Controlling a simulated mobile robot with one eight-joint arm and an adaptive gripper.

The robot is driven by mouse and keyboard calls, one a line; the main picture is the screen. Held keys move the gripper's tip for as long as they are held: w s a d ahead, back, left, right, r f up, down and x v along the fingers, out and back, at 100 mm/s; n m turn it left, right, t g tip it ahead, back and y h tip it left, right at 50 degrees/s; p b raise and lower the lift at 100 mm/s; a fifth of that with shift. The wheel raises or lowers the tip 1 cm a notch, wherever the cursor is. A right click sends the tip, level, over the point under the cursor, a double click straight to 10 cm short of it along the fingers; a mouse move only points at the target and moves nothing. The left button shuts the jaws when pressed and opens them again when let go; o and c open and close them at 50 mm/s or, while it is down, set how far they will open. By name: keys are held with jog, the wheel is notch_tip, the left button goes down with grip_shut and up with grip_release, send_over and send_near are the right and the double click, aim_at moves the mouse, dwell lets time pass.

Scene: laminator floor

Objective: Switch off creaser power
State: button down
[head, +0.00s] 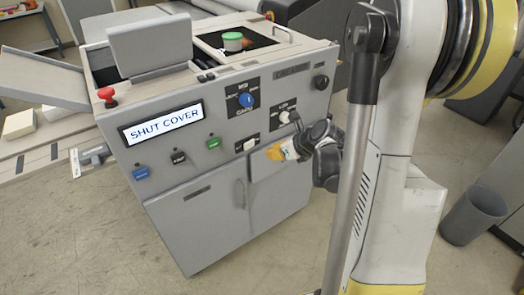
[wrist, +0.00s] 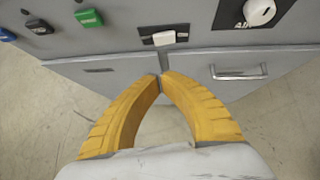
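The creaser is a grey cabinet (head: 205,215) whose display (head: 163,124) reads "SHUT COVER". A white switch on a dark plate (head: 246,146) sits low on its front panel; its lettering is too small to read, so I cannot confirm it is the power switch. It also shows at the top of the wrist view (wrist: 164,38). My gripper (head: 273,153) is in front of the panel, just right of and below this switch. In the wrist view its yellow fingers (wrist: 162,76) meet at the tips, below the switch, with nothing between them.
A raised grey cover (head: 150,45) and a green-topped object (head: 232,40) are on top. A bin (head: 472,215) stands right.

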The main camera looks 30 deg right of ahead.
aim_at(246, 149)
jog(key=shift+w+a+r+b+x, duration=0.1)
jog(key=shift+w+r+b+x, duration=0.45)
jog(key=shift+x, duration=1.45)
jog(key=shift+w+a+r+b+x, duration=0.15)
jog(key=shift+b+x, duration=0.75)
jog(key=shift+x, duration=1.05)
jog(key=shift+w+d+r+b+x, duration=0.1)
jog(key=shift+w+r+b+x, duration=0.45)
jog(key=shift+x, duration=1.45)
jog(key=shift+s+f, duration=0.25)
jog(key=shift+s, duration=0.05)
jog(key=shift+a, duration=0.1)
jog(key=shift+w+a+b, duration=0.25)
jog(key=shift+w+b, duration=0.15)
jog(key=shift+w, duration=0.15)
jog(key=shift+d, duration=0.1)
